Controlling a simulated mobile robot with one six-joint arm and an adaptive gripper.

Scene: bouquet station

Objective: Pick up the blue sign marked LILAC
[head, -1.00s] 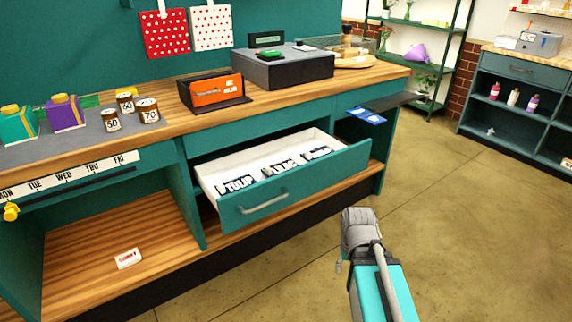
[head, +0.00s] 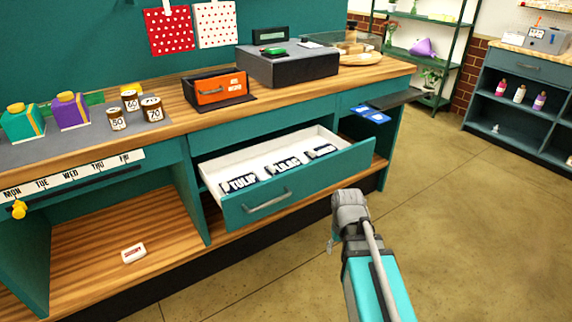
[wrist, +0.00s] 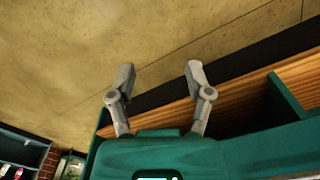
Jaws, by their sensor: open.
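The sign marked LILAC (head: 284,169) lies in the open drawer (head: 345,172), between the TULIP sign (head: 240,182) and a third sign (head: 321,152) whose word I cannot read. The signs are not visible in the wrist view.
The drawer front with its handle (head: 267,203) juts out below the wooden counter (head: 195,112). A small white box (head: 133,253) sits on the lower shelf. The floor (head: 470,230) at right is clear.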

